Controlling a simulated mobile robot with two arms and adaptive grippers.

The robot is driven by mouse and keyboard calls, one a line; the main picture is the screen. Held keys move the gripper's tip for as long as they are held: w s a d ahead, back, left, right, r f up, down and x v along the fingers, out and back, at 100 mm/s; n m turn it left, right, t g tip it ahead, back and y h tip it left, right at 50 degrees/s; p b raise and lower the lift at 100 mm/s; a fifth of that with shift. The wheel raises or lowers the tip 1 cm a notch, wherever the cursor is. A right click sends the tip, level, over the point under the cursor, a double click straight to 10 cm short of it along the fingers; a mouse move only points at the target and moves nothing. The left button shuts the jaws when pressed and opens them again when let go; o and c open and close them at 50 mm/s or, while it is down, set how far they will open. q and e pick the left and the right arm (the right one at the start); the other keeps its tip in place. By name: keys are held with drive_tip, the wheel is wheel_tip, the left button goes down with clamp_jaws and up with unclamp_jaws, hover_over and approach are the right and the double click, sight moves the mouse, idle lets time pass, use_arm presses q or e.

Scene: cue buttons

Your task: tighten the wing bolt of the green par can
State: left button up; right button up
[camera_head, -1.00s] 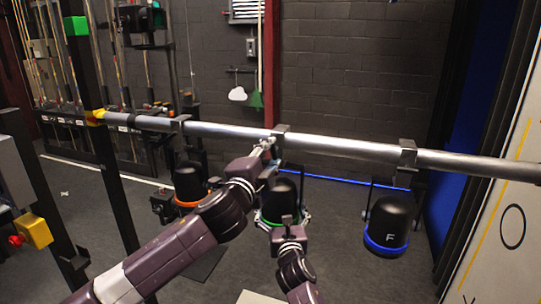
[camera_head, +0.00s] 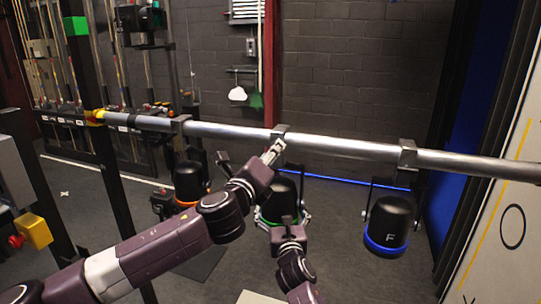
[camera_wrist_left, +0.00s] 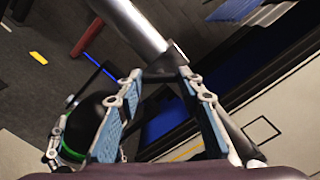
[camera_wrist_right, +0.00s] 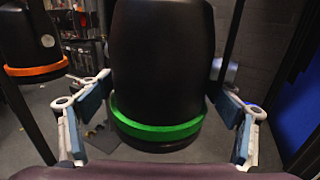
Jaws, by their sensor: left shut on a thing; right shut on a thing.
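The green par can is a black can (camera_head: 284,186) with a green ring, hanging under the pipe. It fills the middle of the right wrist view (camera_wrist_right: 162,70). Its clamp (camera_head: 281,131) sits on the pipe and shows in the left wrist view (camera_wrist_left: 176,52). My left gripper (camera_head: 273,151) is at the underside of that clamp, shut on the wing bolt, which its fingers (camera_wrist_left: 162,78) largely hide. My right gripper (camera_wrist_right: 158,92) is shut on the green par can, one finger on each side near the green ring.
The steel pipe (camera_head: 340,147) runs across the view. An orange-ringed can (camera_head: 188,181) hangs to the left and a blue-ringed can (camera_head: 389,223) marked F to the right. A dark upright post (camera_head: 105,170) stands at the left, and a pale panel (camera_head: 510,220) at the right.

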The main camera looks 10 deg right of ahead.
use_arm(q)
drive_tip(key=shift+m, duration=1.5)
drive_tip(key=shift+f, duration=0.1)
drive_tip(key=o, duration=1.2)
drive_tip(key=shift+c, duration=0.2)
drive_tip(key=shift+s, duration=0.1)
